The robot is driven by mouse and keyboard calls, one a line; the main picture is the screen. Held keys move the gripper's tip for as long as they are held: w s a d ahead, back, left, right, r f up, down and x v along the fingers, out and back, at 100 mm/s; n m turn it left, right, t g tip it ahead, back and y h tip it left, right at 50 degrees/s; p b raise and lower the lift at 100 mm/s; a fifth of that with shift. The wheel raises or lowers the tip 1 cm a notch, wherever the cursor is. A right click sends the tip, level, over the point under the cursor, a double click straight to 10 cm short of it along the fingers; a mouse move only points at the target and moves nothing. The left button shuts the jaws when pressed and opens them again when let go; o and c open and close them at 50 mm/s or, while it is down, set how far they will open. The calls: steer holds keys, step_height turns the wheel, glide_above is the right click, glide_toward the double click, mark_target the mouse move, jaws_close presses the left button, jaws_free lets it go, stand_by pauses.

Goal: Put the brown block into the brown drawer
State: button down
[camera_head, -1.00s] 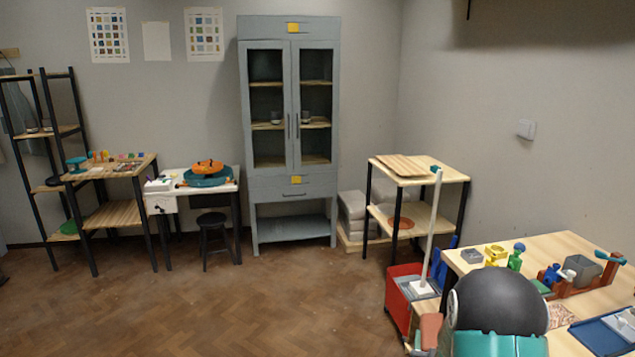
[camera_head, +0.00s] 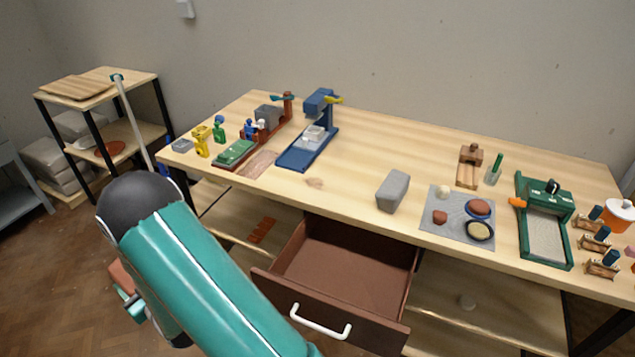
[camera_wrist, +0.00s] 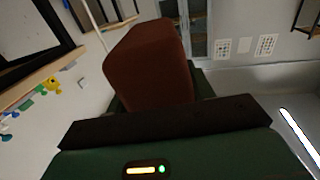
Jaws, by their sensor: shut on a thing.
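The brown block (camera_wrist: 150,68) fills the middle of the wrist view, held in my gripper (camera_wrist: 155,95), which is shut on it. In the head view the reddish-brown block (camera_head: 124,277) shows only partly at the left, behind my teal arm, and my gripper (camera_head: 132,303) is mostly hidden there. The brown drawer (camera_head: 345,283) is pulled open under the front of the wooden table, with a white handle on its front. Its visible inside looks empty. My gripper and the block are to the left of the drawer, apart from it.
The wooden table (camera_head: 335,180) carries a grey block (camera_head: 392,190) above the drawer, a blue press (camera_head: 308,135), a grey mat (camera_head: 455,230) with small items and a green-framed tray (camera_head: 545,235). A shelf stand (camera_head: 105,90) with a leaning pole stands at left.

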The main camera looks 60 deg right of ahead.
steer(key=s+d+r+m+g+h, duration=0.1)
steer(key=s+d+r+m+h, duration=0.25)
steer(key=d, duration=0.65)
steer(key=s+d+r+m+g+h, duration=0.2)
steer(key=s+d+r+h, duration=0.25)
steer(key=d, duration=0.65)
steer(key=s+d+r+m+g+h, duration=0.1)
steer(key=s+d+r+m+h, duration=0.25)
steer(key=d, duration=0.65)
steer(key=s+d+r+m+g+h, duration=0.2)
steer(key=s+d, duration=0.3)
steer(key=s, duration=0.5)
steer(key=s+d+r+m+g+h, duration=0.2)
steer(key=s+d+r+g, duration=0.3)
steer(key=s, duration=0.6)
steer(key=s+d+r+m+g+h, duration=0.2)
steer(key=s+d, duration=0.4)
steer(key=s, duration=0.4)
steer(key=shift+s+d+r+m+g, duration=0.15)
steer(key=shift+d+r+m+g, duration=0.4)
steer(key=shift+g, duration=0.65)
steer(key=shift+a+r, duration=0.1)
steer(key=shift+r, duration=0.05)
